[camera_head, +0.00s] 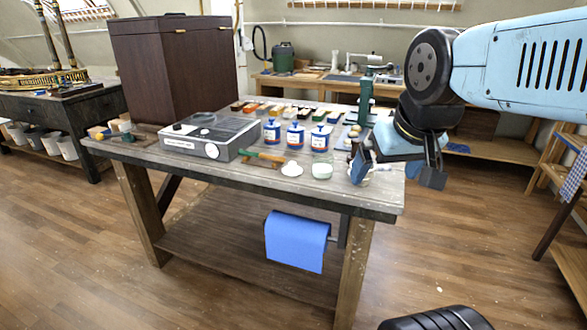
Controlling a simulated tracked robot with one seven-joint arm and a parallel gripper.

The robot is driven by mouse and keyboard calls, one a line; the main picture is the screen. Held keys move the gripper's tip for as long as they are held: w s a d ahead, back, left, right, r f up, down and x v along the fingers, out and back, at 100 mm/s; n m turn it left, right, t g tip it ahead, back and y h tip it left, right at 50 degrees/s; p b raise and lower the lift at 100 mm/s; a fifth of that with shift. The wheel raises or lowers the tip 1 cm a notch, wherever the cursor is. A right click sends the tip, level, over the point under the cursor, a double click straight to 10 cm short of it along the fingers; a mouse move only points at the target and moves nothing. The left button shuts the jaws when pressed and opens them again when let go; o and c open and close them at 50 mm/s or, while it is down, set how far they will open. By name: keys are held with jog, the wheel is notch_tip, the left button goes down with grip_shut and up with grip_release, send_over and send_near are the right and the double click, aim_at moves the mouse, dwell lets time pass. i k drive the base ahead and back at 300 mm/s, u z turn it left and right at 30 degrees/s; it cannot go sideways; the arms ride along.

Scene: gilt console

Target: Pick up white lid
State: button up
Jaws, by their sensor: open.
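A small white round piece (291,169), which looks like the white lid, lies near the front edge of the wooden workbench (240,180). The left finger partly hides a small pale object on the bench, too covered to identify.
Three blue-and-white jars (296,134) stand behind the white piece. A green-handled tool (262,156) lies to its left, near a grey device (212,135). A green stand (365,98) rises at the back right. A blue cloth or roll (297,242) hangs below the bench top.

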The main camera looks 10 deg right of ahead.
aim_at(292, 170)
jog(key=u, duration=1.45)
jog(key=i, duration=0.1)
jog(key=z, duration=3.1)
jog(key=k, duration=0.65)
jog(key=u, duration=0.65)
jog(key=i, duration=1)
jog(key=u, duration=0.15)
